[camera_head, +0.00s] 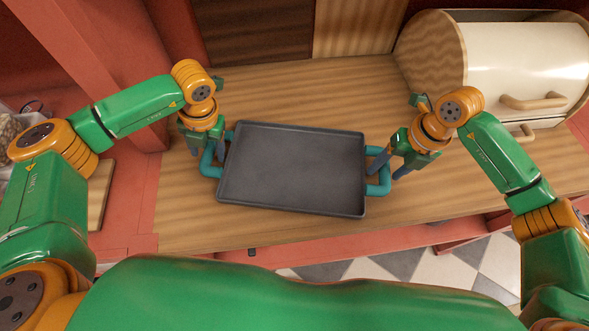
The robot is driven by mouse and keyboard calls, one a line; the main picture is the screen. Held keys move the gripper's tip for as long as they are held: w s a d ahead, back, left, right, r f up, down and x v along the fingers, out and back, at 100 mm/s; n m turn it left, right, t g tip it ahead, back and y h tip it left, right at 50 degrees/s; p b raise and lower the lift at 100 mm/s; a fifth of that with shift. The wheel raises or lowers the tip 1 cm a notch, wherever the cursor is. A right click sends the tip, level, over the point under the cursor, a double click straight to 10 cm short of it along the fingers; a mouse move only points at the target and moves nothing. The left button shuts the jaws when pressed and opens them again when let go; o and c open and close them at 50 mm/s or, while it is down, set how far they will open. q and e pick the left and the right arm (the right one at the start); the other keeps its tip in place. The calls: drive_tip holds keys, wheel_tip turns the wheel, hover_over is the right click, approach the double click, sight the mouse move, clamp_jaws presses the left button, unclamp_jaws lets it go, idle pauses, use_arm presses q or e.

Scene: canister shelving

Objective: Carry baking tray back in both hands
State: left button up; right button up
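A dark grey baking tray (292,168) with a teal handle at each short end lies on the wooden counter, slightly turned. My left gripper (207,152) is at the tray's left handle (207,168), pointing down, with its fingers apart on either side of the handle's outer bar. My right gripper (390,168) is at the right handle (384,186), with its blue-grey fingers spread and a gap visible between them. Contact between the fingers and the handles cannot be made out.
The wooden counter (300,90) is clear behind the tray. A cream bread bin (525,65) with wooden handles stands at the back right. A red post (115,70) rises at the left, near my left arm. A checkered floor (400,263) shows beyond the counter's near edge.

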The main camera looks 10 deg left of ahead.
use_arm(q)
drive_tip(key=shift+r, duration=0.1)
use_arm(e)
drive_tip(key=shift+r, duration=0.1)
use_arm(q)
wheel_tip(320, 180, up, 12)
drive_tip(key=d, duration=0.2)
drive_tip(key=shift+d+f, duration=0.2)
use_arm(e)
wheel_tip(320, 180, up, 12)
drive_tip(key=d, duration=0.2)
drive_tip(key=shift+d, duration=0.2)
drive_tip(key=shift+f, duration=0.2)
